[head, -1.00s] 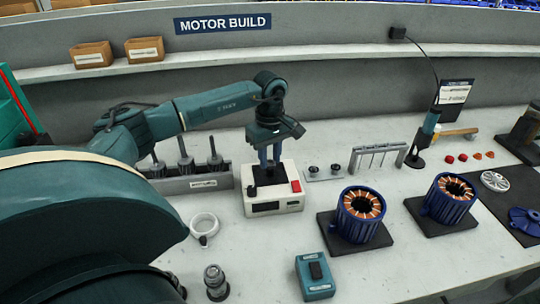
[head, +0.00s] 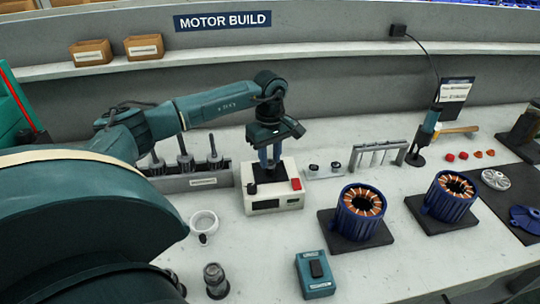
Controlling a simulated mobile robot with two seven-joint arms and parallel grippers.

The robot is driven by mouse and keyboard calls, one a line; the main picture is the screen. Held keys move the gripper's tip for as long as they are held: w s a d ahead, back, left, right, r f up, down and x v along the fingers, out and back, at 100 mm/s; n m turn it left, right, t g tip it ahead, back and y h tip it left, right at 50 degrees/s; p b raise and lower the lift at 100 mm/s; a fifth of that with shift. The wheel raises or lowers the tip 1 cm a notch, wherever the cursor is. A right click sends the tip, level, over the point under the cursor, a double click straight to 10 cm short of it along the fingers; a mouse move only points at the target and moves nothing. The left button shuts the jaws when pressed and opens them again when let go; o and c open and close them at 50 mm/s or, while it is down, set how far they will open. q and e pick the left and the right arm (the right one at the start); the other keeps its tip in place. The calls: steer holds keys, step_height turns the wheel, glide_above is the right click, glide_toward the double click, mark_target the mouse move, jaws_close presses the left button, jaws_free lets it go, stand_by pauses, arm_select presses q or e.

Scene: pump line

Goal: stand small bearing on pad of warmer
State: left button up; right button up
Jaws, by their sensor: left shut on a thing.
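The warmer (head: 275,199) is a white box with a dark top pad (head: 266,174), a dark front panel and a red block at its right. It stands mid-bench. My left gripper (head: 269,163) points straight down over the pad, its fingertips at or just above it. It is shut on the small bearing, which the fingers and the dark pad hide almost wholly. I cannot tell whether the bearing touches the pad. My right gripper is not in view.
Two blue stators (head: 361,206) (head: 450,195) sit on dark mats. A white cup-like ring (head: 203,223) and teal box (head: 315,274) are in front.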

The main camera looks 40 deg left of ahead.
arm_select(q)
steer(key=shift+f, duration=0.15)
steer(key=o, duration=1.1)
step_height(320, 180, up, 6)
steer(key=p, duration=0.4)
steer(key=shift+s, duration=0.1)
stand_by(0.5)
